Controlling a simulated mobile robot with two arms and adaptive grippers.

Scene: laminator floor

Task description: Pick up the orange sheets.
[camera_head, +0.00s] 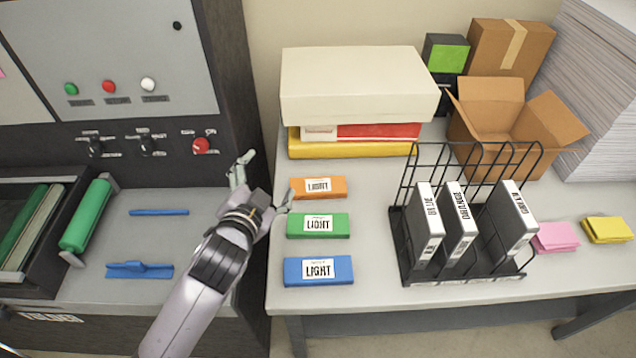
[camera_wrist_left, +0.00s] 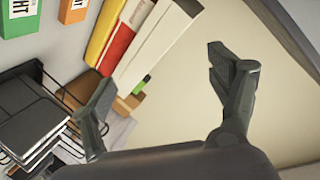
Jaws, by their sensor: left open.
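An orange pack labelled LIGHT (camera_head: 317,188) lies on the light grey table, above a green LIGHT pack (camera_head: 318,226) and a blue LIGHT pack (camera_head: 318,271) in the head view. My left gripper (camera_head: 264,183) is open and empty, just left of the orange pack at the table's left edge. In the left wrist view the open fingers (camera_wrist_left: 162,70) have nothing between them, and the orange pack (camera_wrist_left: 75,10) is at the top edge, partly cut off. A grey holder labelled ORANGE (camera_head: 460,225) stands in the black wire rack. My right gripper is not in view.
The black wire rack (camera_head: 394,235) also holds BLUE and GREEN holders. Behind the packs are stacked boxes (camera_head: 358,84); an open carton (camera_head: 490,120) stands right. A machine (camera_head: 110,60) with buttons is on the left. Pink (camera_head: 555,237) and yellow (camera_head: 607,230) pads lie far right.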

